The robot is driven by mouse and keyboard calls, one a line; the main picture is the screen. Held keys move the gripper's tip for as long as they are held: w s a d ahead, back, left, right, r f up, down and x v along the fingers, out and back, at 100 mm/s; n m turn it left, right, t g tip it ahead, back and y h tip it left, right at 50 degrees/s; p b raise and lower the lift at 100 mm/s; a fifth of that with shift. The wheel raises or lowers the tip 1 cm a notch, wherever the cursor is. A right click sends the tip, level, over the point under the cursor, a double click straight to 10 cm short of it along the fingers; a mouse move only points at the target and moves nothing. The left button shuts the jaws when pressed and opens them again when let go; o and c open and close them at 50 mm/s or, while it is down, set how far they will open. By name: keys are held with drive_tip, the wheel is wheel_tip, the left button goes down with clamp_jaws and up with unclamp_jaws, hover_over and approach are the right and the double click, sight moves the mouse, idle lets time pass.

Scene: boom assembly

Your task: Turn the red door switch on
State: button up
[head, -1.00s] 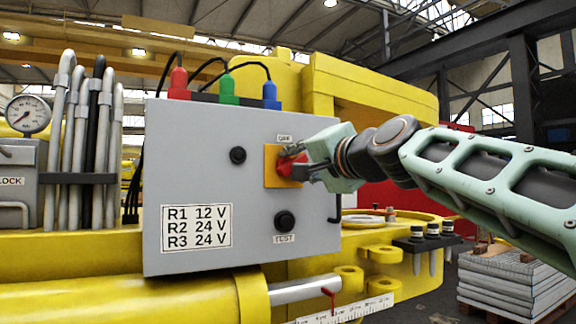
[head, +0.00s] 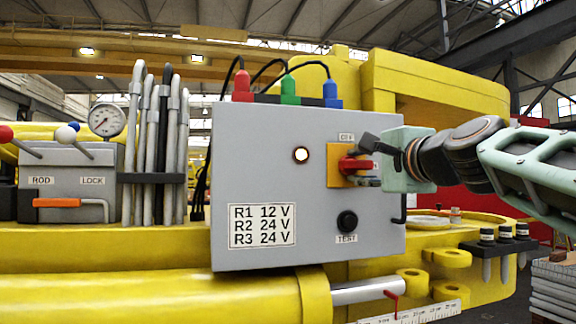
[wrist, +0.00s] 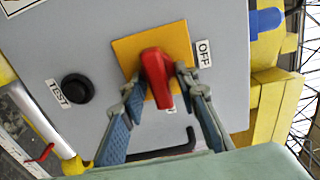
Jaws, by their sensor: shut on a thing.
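The red door switch (head: 356,164) is a rotary handle on a yellow-orange plate (head: 336,180) on the front of the grey box (head: 240,150). My gripper (head: 370,165) reaches it from the right, with its fingers shut on the handle. In the wrist view the red handle (wrist: 156,78) lies between the two fingertips (wrist: 158,84). An "OFF" label (wrist: 203,54) sits at one edge of the plate; the label opposite is mostly hidden. The round lamp (head: 301,155) on the box is lit pale white.
A black TEST button (head: 347,221) is below the switch. Red (head: 242,87), green (head: 288,87) and blue (head: 332,95) plugs with black cables top the box. Grey pipes (head: 135,150), a gauge (head: 106,121) and levers (head: 70,134) stand at the left.

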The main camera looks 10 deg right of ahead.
idle(0.3)
drive_tip(key=o, duration=0.8)
drive_tip(key=shift+c, duration=0.2)
drive_tip(key=s, duration=1.2)
drive_tip(key=shift+d, duration=0.15)
